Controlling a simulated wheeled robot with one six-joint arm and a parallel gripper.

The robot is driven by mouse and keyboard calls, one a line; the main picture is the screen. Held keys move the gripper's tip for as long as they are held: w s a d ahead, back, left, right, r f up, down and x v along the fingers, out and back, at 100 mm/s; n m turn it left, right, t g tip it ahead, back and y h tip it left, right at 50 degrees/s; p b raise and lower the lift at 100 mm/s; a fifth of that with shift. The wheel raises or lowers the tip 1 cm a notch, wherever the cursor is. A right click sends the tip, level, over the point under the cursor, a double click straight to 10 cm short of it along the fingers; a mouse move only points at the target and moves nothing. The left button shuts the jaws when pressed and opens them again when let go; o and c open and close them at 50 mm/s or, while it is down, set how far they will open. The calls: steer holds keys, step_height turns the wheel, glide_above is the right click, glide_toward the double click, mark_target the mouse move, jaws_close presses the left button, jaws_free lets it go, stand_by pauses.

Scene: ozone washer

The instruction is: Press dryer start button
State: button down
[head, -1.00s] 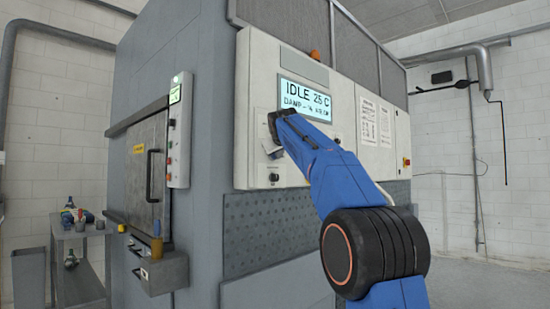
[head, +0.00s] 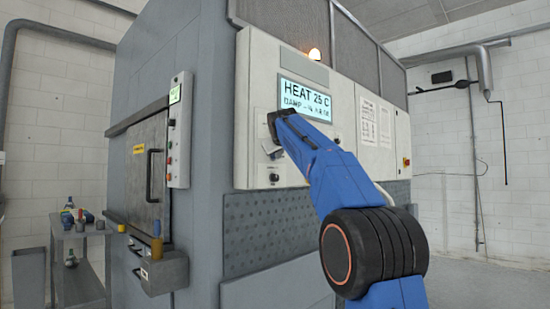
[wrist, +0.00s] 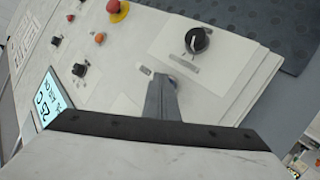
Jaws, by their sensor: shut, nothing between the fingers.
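The dryer's pale control panel (head: 255,100) faces my arm in the head view. Its display (head: 305,98) reads HEAT 25 C, with a second line starting DAMP. My gripper (wrist: 160,78) is shut and empty. In the wrist view its fingertips are at the panel face, below a black rotary knob (wrist: 197,40) and beside a small label. Whether they touch the panel I cannot tell. No start button shows clearly at the fingertips, which may hide it. In the head view my arm covers part of the panel.
The wrist view shows a red mushroom button (wrist: 118,10), an orange button (wrist: 100,38) and another black knob (wrist: 79,69). A door with a handle (head: 154,175) and a cart (head: 75,232) stand left. Open floor lies right.

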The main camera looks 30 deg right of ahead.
steer(key=shift+s+d, duration=0.25)
steer(key=shift+s, duration=0.45)
steer(key=s, duration=0.1)
steer(key=s+d, duration=0.1)
steer(key=s, duration=0.2)
steer(key=shift+s+d, duration=0.35)
stand_by(0.7)
steer(key=s+a+f+g+y, duration=0.2)
steer(key=s+a+f, duration=0.5)
steer(key=s+f, duration=0.5)
steer(key=s+a+f+g+y, duration=0.2)
steer(key=s+a+f, duration=0.5)
steer(key=s+f, duration=0.45)
steer(key=s+a+f+g+y, duration=0.1)
steer(key=s+a+f, duration=0.3)
steer(key=s+f, duration=0.9)
steer(key=s+a+f+g, duration=0.3)
steer(key=s+f, duration=1)
steer(key=f, duration=0.8)
steer(key=shift+s+a+f+m+g+y, duration=0.25)
steer(key=shift+s+a+m+g+y, duration=0.05)
steer(key=shift+s+a+m+y, duration=0.1)
